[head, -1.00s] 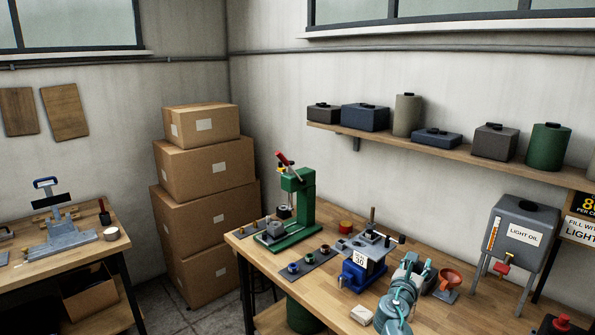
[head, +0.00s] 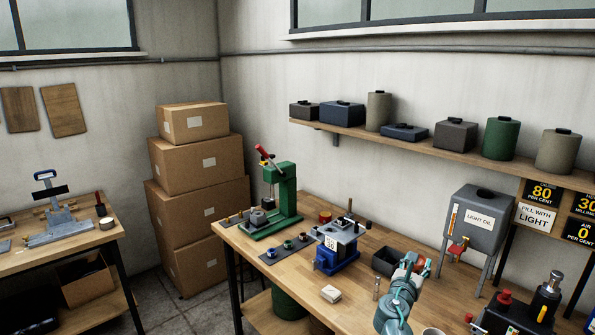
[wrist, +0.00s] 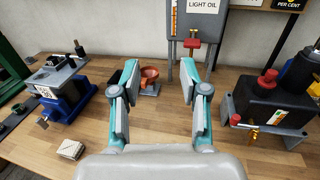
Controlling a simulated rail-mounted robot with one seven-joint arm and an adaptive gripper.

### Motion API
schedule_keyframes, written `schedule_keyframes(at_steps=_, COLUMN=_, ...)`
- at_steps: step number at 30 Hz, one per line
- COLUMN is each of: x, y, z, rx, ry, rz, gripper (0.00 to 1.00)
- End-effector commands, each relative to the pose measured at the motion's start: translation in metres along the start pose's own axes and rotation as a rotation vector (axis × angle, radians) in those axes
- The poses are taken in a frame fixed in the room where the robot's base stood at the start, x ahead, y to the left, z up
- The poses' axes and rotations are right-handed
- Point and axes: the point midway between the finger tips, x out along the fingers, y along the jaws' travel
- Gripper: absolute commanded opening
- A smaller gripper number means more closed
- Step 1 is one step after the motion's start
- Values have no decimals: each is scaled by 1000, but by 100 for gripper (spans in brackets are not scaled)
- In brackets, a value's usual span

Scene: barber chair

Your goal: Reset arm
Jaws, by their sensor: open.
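My gripper (wrist: 155,75) is open, with its two teal-and-grey fingers apart and nothing between them. In the head view my gripper (head: 411,268) hangs over the right part of the wooden workbench (head: 345,280). In the wrist view an orange-red funnel (wrist: 150,74) shows beyond the fingers, close to the left fingertip. A grey tank labelled light oil (head: 476,222) stands on legs behind the gripper. Its red tap (wrist: 192,43) shows beyond the right fingertip in the wrist view.
A blue vise-like fixture (head: 336,252) and a green press (head: 280,205) stand left on the bench. A white block (head: 331,294) lies nearer. A dark pump-like unit (wrist: 268,102) stands to the right in the wrist view. Bare bench lies under the gripper.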

Motion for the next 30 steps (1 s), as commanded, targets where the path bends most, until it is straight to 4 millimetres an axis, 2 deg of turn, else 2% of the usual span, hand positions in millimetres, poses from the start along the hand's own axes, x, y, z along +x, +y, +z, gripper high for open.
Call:
schedule_keyframes(at_steps=5, x=-1, y=-6, z=-37, rx=222, ry=95, rz=-54, gripper=44)
schedule_keyframes(at_steps=11, x=-8, y=-12, z=-90, rx=532, ry=226, rz=-162, gripper=44)
schedule_keyframes(at_steps=14, x=-17, y=-14, z=-125, rx=712, ry=302, rz=-246, gripper=44)
schedule_keyframes(at_steps=17, x=-32, y=-16, z=-169, rx=931, ry=393, rz=-373, gripper=44)
schedule_keyframes(at_steps=21, x=-72, y=-14, z=-247, rx=1302, ry=535, rz=-677, gripper=44)
schedule_keyframes(at_steps=24, x=-109, y=-7, z=-294, rx=1517, ry=602, rz=-930, gripper=44)
schedule_keyframes(at_steps=27, x=-141, y=0, z=-327, rx=1659, ry=633, rz=-1153, gripper=44)
schedule_keyframes(at_steps=30, x=-170, y=6, z=-350, rx=1753, ry=641, rz=-1355, gripper=44)
